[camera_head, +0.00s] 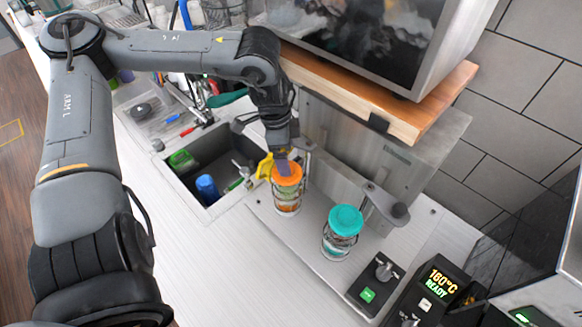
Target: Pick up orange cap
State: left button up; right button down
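The orange cap (289,178) sits on top of a clear cup (287,203) that stands in a holder on the sealer's plate. My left gripper (283,163) points down right at the cap, and its fingertip area overlaps the cap in the picture. I cannot tell whether the fingers touch it or are closed around it. The far side of the cap is hidden by the gripper. My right gripper is not in view.
A cup with a teal cap (345,220) stands to the right. A sink (222,152) holds green and blue items. A yellow object (264,166) is beside the gripper. A wooden shelf (400,100) overhangs behind. A heater display (440,283) is at lower right.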

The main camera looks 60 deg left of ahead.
pick_arm(q)
jog(key=shift+s+d+f, duration=0.1)
jog(key=shift+f, duration=0.45)
notch_tip(320, 180, down, 3)
jog(key=shift+r+p, duration=0.1)
jog(key=shift+p, duration=0.45)
jog(key=shift+w+d+f, duration=0.15)
jog(key=shift+w+f, duration=0.05)
jog(key=shift+f, duration=0.65)
jog(key=c, duration=0.7)
jog(key=shift+o, duration=0.2)
jog(key=shift+r, duration=0.2)
